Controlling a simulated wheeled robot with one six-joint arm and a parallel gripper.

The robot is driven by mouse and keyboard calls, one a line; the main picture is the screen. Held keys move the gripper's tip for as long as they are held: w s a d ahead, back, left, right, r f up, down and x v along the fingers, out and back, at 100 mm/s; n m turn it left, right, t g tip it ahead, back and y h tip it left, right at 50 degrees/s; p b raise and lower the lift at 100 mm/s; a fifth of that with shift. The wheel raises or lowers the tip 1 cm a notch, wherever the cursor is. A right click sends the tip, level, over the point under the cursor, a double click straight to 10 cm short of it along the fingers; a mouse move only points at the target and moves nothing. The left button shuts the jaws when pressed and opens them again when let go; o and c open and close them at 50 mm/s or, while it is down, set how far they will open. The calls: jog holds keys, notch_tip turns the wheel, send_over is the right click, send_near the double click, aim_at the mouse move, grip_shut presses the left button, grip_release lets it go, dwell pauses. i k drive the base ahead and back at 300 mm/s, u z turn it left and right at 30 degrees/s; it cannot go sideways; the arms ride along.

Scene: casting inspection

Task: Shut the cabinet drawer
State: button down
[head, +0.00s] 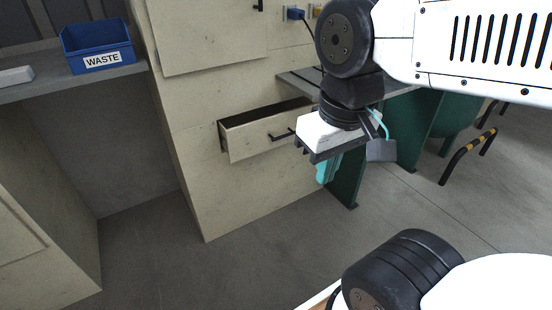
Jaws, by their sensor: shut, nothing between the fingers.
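The cabinet (225,195) is pale beige and stands at the centre left in the head view. Its drawer (250,142) is pulled out partway, with the dark gap of its inside showing along the top. A black bar handle (282,135) is on the drawer front. My gripper (327,170) points down, just right of the drawer front and handle. Its teal fingers are shut and empty. The gripper body hides the right end of the drawer front. I cannot tell whether the gripper touches the drawer.
A blue bin labelled WASTE (98,48) stands on a grey shelf (70,85) at the left. A cabinet door (208,35) is above the drawer. A green-legged table (345,185) stands behind my gripper. A yellow-black barrier (466,155) is at the right. Floor in front is clear.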

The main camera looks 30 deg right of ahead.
aim_at(244, 136)
jog(key=z, duration=0.25)
jog(key=k, duration=0.25)
jog(key=u, duration=1.2)
jog(key=i, duration=1.4)
jog(key=z, duration=0.8)
jog(key=i, duration=0.25)
jog(key=z, duration=0.25)
